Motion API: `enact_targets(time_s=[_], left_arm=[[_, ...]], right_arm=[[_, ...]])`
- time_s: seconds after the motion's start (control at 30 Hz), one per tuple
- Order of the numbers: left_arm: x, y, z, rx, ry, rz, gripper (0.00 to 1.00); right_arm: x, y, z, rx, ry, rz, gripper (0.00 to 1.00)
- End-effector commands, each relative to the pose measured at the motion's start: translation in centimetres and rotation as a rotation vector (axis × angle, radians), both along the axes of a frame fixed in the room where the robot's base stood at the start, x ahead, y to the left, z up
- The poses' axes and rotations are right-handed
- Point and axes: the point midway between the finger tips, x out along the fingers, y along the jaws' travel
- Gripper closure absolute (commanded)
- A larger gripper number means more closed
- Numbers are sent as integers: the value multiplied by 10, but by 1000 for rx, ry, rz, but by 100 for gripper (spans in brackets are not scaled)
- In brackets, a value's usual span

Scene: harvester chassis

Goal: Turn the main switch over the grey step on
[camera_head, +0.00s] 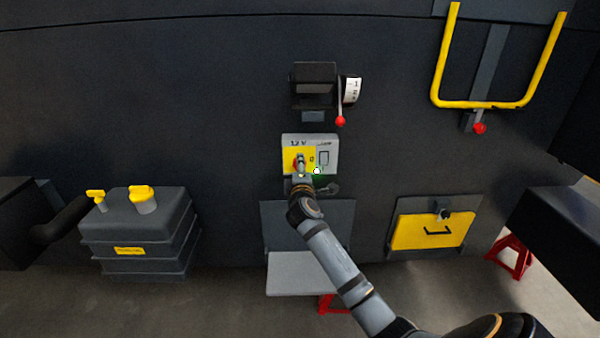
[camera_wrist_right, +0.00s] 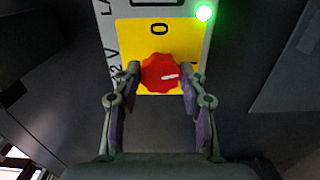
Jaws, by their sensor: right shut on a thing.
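The main switch is a red knob (camera_wrist_right: 160,73) on a yellow and grey panel (camera_head: 328,143) marked "12 V" and "0", above the grey step (camera_head: 305,274). In the right wrist view a white mark on the knob points right, away from the "12 V" side, and the "0" lies above the knob. A lamp (camera_wrist_right: 204,13) on the panel glows green; it also shows in the head view (camera_head: 317,171). My right gripper (camera_wrist_right: 161,76) is shut on the knob, one finger on each side. In the head view it hides part of the knob. My left gripper is out of view.
A lever with a red ball (camera_head: 340,121) and a scale hangs above the panel. A yellow rail (camera_head: 485,104) is at upper right, a yellow flap (camera_head: 431,231) at lower right. A dark tank (camera_head: 140,235) with yellow caps stands left. The wall between is clear.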

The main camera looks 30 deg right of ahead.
Motion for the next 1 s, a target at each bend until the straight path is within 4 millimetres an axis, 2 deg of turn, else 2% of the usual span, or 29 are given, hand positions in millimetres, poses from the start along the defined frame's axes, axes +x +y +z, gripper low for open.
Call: enact_targets(time_s=[0.1,0.4,1.0], left_arm=[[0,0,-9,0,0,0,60],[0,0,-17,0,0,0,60],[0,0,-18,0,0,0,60]], right_arm=[[0,0,-4,67,-40,0,90],[0,0,-3,180,-107,-1,90],[0,0,-2,215,-127,-1,90]])
